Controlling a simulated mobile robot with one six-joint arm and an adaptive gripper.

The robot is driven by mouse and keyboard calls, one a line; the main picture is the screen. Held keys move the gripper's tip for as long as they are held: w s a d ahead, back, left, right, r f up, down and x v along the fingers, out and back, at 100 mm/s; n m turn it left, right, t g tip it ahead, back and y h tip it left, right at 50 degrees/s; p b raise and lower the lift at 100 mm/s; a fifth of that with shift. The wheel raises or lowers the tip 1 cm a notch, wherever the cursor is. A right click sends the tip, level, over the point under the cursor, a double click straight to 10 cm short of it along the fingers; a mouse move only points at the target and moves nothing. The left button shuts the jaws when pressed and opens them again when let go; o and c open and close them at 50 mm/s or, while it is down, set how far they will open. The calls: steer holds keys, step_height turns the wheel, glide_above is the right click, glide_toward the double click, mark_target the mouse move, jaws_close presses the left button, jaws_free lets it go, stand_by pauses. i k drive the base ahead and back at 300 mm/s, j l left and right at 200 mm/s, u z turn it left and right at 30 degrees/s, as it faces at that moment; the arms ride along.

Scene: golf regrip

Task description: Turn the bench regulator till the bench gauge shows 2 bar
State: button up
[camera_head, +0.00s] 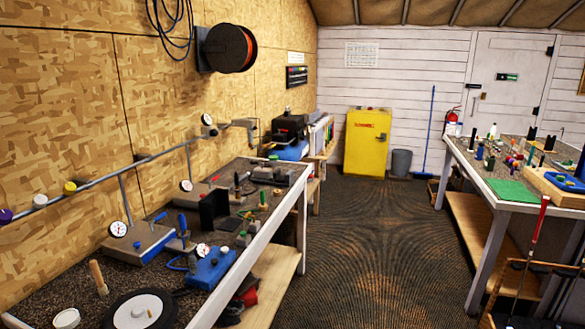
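My gripper is not in view. The left workbench (272,222) runs along the plywood wall. Several round white gauges show: one on a grey block with a blue base (118,229), one by a blue box (202,250), one at the bench's rear (186,186) and one on the wall pipe (207,119). I cannot tell which is the bench gauge, and their readings are too small to make out. A blue box with knobs (210,266) stands at the bench's front edge. I cannot tell for sure which part is the bench regulator.
A grey pipe (100,182) with coloured caps runs along the wall. A black-and-white disc (140,311) lies at the near bench end. A hose reel (231,48) hangs above. The right workbench (478,172) is crowded. The carpeted aisle (365,250) between the benches is clear.

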mark_target(214, 133)
steer(key=i+l+u, duration=0.25)
steer(key=i+u, duration=0.2)
steer(key=i, duration=0.15)
steer(key=i+l+u, duration=0.6)
steer(key=i, duration=0.4)
steer(key=i+l+u, duration=0.1)
steer(key=i+l, duration=0.2)
steer(key=i, duration=0.15)
steer(key=i+l, duration=0.3)
steer(key=i, duration=0.2)
steer(key=i+l+u, duration=0.15)
steer(key=i, duration=0.3)
steer(key=l, duration=0.1)
